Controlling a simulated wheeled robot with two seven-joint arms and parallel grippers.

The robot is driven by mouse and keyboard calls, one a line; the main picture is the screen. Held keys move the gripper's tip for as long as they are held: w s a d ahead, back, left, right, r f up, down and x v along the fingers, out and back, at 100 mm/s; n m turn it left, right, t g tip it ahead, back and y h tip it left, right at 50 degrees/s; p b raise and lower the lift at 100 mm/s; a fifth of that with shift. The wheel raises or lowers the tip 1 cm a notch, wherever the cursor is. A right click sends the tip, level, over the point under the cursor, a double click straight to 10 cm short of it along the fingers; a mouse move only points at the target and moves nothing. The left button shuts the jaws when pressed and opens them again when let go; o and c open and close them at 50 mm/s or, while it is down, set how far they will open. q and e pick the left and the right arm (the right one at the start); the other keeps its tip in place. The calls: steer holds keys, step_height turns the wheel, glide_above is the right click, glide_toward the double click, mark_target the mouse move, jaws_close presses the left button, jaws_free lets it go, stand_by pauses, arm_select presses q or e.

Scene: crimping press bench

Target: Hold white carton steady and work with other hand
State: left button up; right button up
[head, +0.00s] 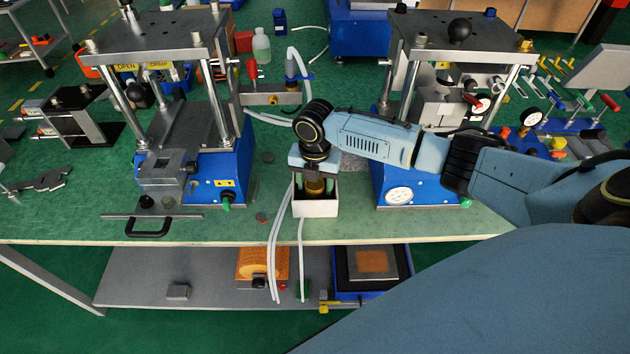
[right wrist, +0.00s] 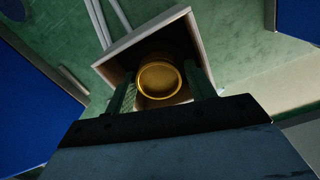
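The white carton (head: 316,207) stands open-topped at the front edge of the green bench, between the two presses. A gold, brass-like cylinder (head: 315,187) is inside it. The right wrist view looks down into the carton (right wrist: 119,52) at the cylinder's round end (right wrist: 159,79). My right gripper (head: 314,176) points down into the carton. Its two dark fingers (right wrist: 160,88) are on either side of the cylinder, very close to it. I cannot tell whether they touch it. My left gripper is not in view.
A press with a blue base stands left (head: 222,180) and another right (head: 388,179) of the carton. White tubes (head: 277,240) hang over the bench edge just left of the carton. A lower shelf (head: 200,275) holds several items. The bench's front strip is mostly clear.

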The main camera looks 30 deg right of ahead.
mark_target(315, 186)
steer(key=c, duration=0.7)
steer(key=o, duration=1.2)
steer(key=shift+c, duration=0.2)
steer(key=shift+r, duration=0.1)
step_height(315, 186, up, 13)
steer(key=p, duration=0.1)
steer(key=shift+r+p, duration=0.15)
steer(key=shift+p, duration=0.2)
